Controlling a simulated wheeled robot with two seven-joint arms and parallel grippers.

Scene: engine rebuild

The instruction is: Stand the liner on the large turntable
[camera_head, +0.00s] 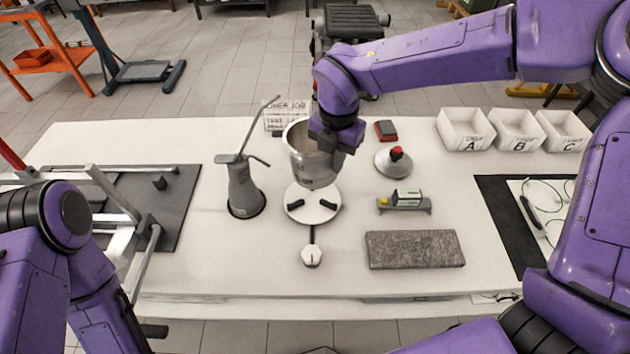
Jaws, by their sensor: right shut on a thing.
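The liner (308,168) is a grey metal cylinder, upright with its open mouth at the top. My right gripper (330,138) comes from above and is shut on the liner's right rim. The large turntable (313,213) is a white disc with dark pads, in the middle of the table. The liner's lower end overlaps the back part of the disc in the picture; I cannot tell whether it touches it. My left arm shows at the lower left, but its gripper is not in view.
An oil can (243,190) stands close left of the turntable. Right of it are a red-knobbed round base (394,161), a small gauge block (405,200) and a grey stone slab (415,249). A sign (286,108) stands behind the liner. Bins (465,143) line the back right.

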